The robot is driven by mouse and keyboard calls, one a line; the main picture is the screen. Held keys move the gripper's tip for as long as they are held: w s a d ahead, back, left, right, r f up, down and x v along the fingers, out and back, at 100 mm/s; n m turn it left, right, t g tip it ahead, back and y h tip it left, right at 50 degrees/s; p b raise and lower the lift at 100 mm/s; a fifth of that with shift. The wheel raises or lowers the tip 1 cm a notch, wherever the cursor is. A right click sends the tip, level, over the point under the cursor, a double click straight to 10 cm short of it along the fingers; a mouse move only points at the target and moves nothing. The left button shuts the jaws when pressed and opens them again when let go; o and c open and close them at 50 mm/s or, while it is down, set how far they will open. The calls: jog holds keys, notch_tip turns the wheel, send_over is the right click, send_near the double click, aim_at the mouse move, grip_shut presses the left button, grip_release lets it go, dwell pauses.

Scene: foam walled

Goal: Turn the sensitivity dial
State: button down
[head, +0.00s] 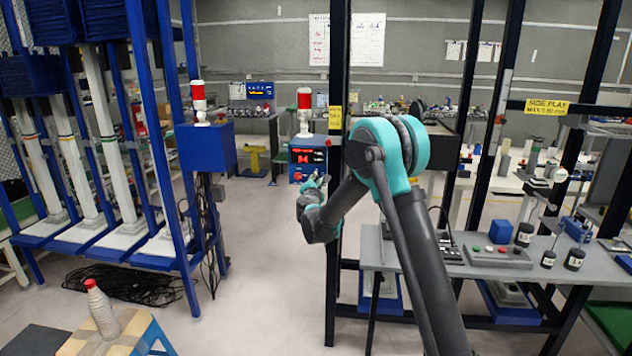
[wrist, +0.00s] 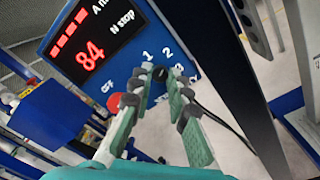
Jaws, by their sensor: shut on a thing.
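The blue control box (head: 322,143) stands beyond my arm in the head view, with a lit red display. In the wrist view its blue panel (wrist: 122,75) fills the upper middle, and the display (wrist: 82,47) reads 84. The sensitivity dial (wrist: 160,73) is a small dark knob below the display, with OFF, 1 and 2 printed around it; a further mark is partly hidden. My gripper (wrist: 161,82) is shut on the dial, with a fingertip on either side of it. In the head view my gripper (head: 314,188) is in front of the box, and the dial is hidden.
A red button (wrist: 113,103) sits on the panel left of my fingers. A dark upright post (head: 338,120) stands close beside my arm. A grey bench (head: 455,262) with dark jars is to the right.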

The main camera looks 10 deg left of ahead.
jog(key=shift+m, duration=0.3)
jog(key=m, duration=1.1)
jog(key=shift+f, duration=0.1)
jog(key=shift+m+t, duration=0.3)
jog(key=shift+m, duration=0.2)
jog(key=c, duration=1.5)
grip_release()
jog(key=shift+o, duration=0.2)
jog(key=shift+s, duration=0.1)
jog(key=s, duration=1.2)
jog(key=shift+f, duration=0.25)
